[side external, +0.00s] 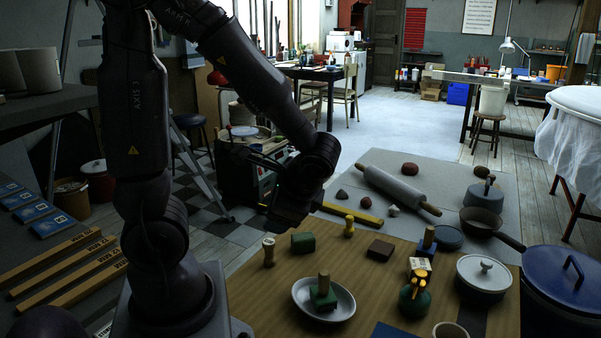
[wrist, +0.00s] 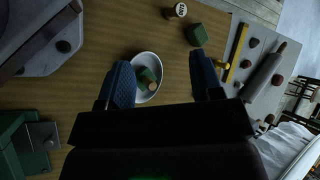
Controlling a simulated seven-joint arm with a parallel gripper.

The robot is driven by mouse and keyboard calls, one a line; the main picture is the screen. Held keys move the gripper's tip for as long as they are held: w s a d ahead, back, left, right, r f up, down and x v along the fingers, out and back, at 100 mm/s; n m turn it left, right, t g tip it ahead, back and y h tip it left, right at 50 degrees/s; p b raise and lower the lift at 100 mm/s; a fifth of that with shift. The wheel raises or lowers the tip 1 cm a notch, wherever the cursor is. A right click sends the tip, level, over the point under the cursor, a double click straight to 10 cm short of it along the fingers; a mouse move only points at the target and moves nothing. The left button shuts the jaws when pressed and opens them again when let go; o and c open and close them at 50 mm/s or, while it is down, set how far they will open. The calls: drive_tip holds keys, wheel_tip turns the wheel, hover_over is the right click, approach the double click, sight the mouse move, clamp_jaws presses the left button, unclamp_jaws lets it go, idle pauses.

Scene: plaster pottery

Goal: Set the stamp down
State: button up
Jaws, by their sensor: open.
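A green stamp (side external: 322,297) with a wooden handle stands in a white oval dish (side external: 345,311) on the wooden table. In the wrist view, the stamp (wrist: 146,76) lies inside the dish (wrist: 152,59), near the left finger. My gripper (wrist: 160,64) is open, with its two blue fingers wide apart and nothing held between them. In the side view, my gripper (side external: 287,212) hangs above the table, behind and left of the dish; its fingertips are hard to make out there. A blue stamp (side external: 427,243) with a wooden handle stands farther right.
A green block (side external: 303,242), a pale wooden piece (side external: 268,252), a yellow piece (side external: 349,227) and a brown block (side external: 380,250) stand behind the dish. A rolling pin (side external: 398,187) lies farther back.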

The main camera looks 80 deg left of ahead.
drive_tip(key=w+d+r+n+t+h, duration=0.1)
drive_tip(key=d+r+n+t+h, duration=0.3)
drive_tip(key=d+r+t+h, duration=0.3)
drive_tip(key=d+r+t, duration=0.1)
drive_tip(key=d+r, duration=0.2)
drive_tip(key=r, duration=0.1)
drive_tip(key=shift+d+r, duration=0.15)
drive_tip(key=shift+d, duration=0.05)
idle(0.6)
